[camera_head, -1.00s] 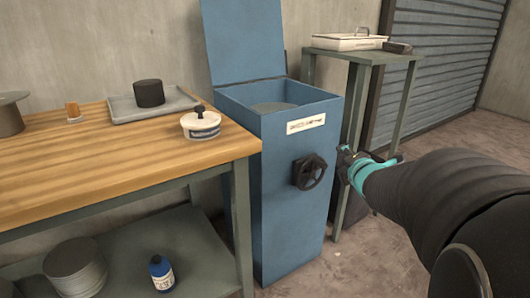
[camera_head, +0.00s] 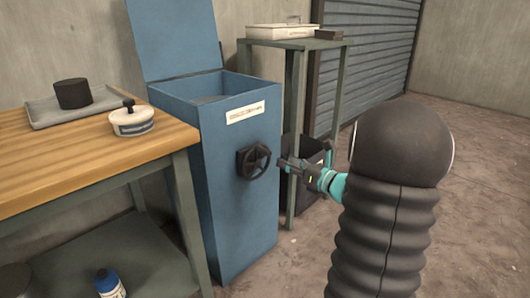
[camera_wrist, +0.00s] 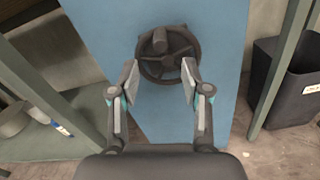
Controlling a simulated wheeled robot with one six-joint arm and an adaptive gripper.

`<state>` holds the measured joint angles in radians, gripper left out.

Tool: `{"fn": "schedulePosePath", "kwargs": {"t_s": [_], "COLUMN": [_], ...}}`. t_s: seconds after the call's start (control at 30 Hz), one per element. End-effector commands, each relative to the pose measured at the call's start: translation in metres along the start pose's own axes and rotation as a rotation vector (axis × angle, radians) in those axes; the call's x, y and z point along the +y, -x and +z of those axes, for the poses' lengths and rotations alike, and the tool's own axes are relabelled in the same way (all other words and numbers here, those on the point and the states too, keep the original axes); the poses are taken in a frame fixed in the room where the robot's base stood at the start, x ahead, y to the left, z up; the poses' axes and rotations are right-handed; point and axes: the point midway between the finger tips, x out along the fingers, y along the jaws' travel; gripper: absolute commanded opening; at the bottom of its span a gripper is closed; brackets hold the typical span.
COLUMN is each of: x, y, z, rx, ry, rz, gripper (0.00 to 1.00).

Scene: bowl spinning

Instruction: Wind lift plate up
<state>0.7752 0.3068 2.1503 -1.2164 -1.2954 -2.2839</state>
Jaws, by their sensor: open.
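A black spoked handwheel (camera_head: 255,162) with a knob is mounted on the front of a tall blue cabinet (camera_head: 221,210). In the wrist view the handwheel (camera_wrist: 168,54) lies ahead, between and beyond my fingertips. My gripper (camera_head: 283,166) is open and empty, just right of the wheel in the head view; it also shows in the wrist view (camera_wrist: 160,82). I cannot tell whether a fingertip touches the wheel. The cabinet's lid (camera_head: 172,38) stands open.
A wooden-topped workbench (camera_head: 60,170) stands left, with a tray (camera_head: 45,112) and a white lidded pot (camera_head: 132,122). A tall grey-green stand (camera_head: 296,44) and a black bin (camera_wrist: 288,85) are to the right. Open floor (camera_head: 470,180) lies farther right.

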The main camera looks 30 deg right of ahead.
Motion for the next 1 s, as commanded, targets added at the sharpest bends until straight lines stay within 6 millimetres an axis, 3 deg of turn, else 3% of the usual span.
{"fn": "schedulePosePath", "kwargs": {"t_s": [0.3,0.5,0.97,1.0], "x": [0.001,0.0,0.0,0.0], "y": [-0.061,-0.086,-0.097,-0.097], "z": [0.001,0.0,0.0,0.0], "rx": [0.001,0.001,0.0,0.0], "ry": [-0.001,-0.001,-0.001,-0.001], "rz": [0.002,0.0,-0.002,-0.002], "gripper": [0.47,0.47,0.47,0.4]}}
